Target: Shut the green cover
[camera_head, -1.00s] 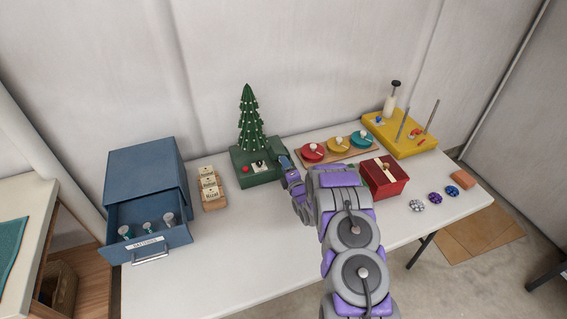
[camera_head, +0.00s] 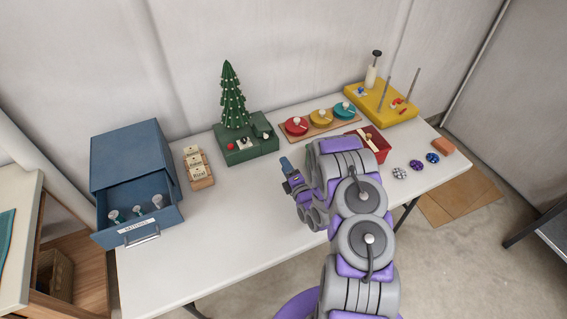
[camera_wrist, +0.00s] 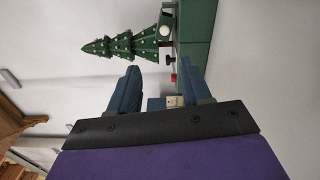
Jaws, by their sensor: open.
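A green box (camera_head: 252,151) carries a small decorated tree (camera_head: 232,97) and stands at the back of the white table. A red knob (camera_head: 230,147) and small pale items sit on its top. I cannot make out a separate green cover or tell its position. My gripper (camera_head: 286,165) is open and empty, apart from the box, in front and to its right. In the wrist view my gripper (camera_wrist: 158,78) has its two bluish fingers spread, with the green box (camera_wrist: 197,35) beyond them, turned sideways. The tree (camera_wrist: 125,44) shows left of it.
A blue cabinet (camera_head: 133,160) with its drawer pulled out stands at left, beside a wooden card holder (camera_head: 199,172). A tray of colored discs (camera_head: 320,122), a red box (camera_head: 376,143) and a yellow board (camera_head: 385,103) are at right. The front middle of the table (camera_head: 235,225) is clear.

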